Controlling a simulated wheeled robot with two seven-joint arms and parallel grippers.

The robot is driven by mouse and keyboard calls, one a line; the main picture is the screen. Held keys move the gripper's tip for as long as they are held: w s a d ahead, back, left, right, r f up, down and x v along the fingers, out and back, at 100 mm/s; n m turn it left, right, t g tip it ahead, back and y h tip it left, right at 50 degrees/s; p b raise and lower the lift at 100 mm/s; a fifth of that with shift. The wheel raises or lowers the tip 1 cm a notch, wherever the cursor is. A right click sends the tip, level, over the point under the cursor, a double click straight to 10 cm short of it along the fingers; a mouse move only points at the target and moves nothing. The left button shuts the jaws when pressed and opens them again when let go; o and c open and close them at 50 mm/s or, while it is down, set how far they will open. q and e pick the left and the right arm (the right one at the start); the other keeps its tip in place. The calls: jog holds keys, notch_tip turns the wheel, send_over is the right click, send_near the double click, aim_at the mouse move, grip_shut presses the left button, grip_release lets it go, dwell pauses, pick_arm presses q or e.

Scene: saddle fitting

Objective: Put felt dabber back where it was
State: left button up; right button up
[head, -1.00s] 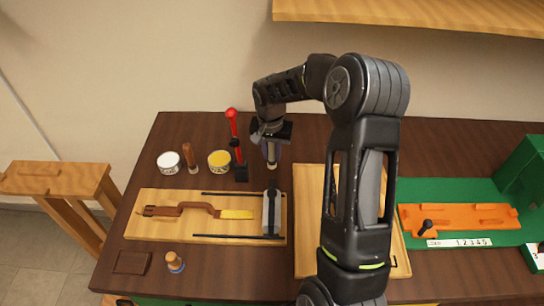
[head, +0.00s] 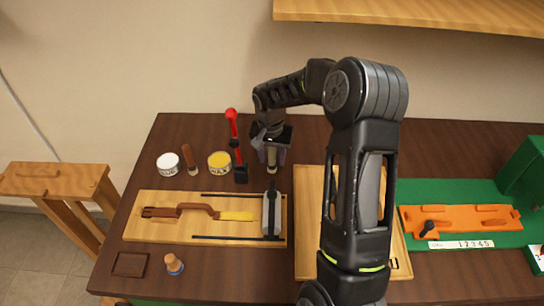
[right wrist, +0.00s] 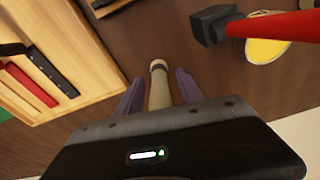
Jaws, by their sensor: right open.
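My right gripper (head: 271,155) is over the back middle of the table, pointing down. In the right wrist view its two purple-grey fingers (right wrist: 158,92) are apart, on either side of a pale, round-sectioned tool with a dark band near its end (right wrist: 159,88). This tool, which looks like the felt dabber, also shows below the gripper in the head view (head: 272,168). Its upper part is hidden by the gripper, and I cannot tell whether it touches a finger or rests on the table. My left gripper is not in view.
A red-handled tool with a black base (head: 240,173) stands close left of the gripper. Beyond it are a yellow tin (head: 219,162), a brown-handled tool (head: 190,158) and a white tin (head: 168,163). A wooden board (head: 150,228) lies in front. A small wooden knob (head: 173,262) stands front left.

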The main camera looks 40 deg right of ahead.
aim_at(272, 164)
jog(key=shift+r+p, duration=0.4)
jog(key=shift+r, duration=0.1)
notch_tip(272, 164, up, 3)
jog(key=shift+s+a+f+p, duration=0.1)
jog(key=shift+a+p, duration=0.05)
jog(key=shift+p, duration=0.65)
notch_tip(272, 164, up, 8)
jog(key=shift+s+a+r, duration=0.2)
jog(key=shift+s+a, duration=0.15)
jog(key=shift+a, duration=0.05)
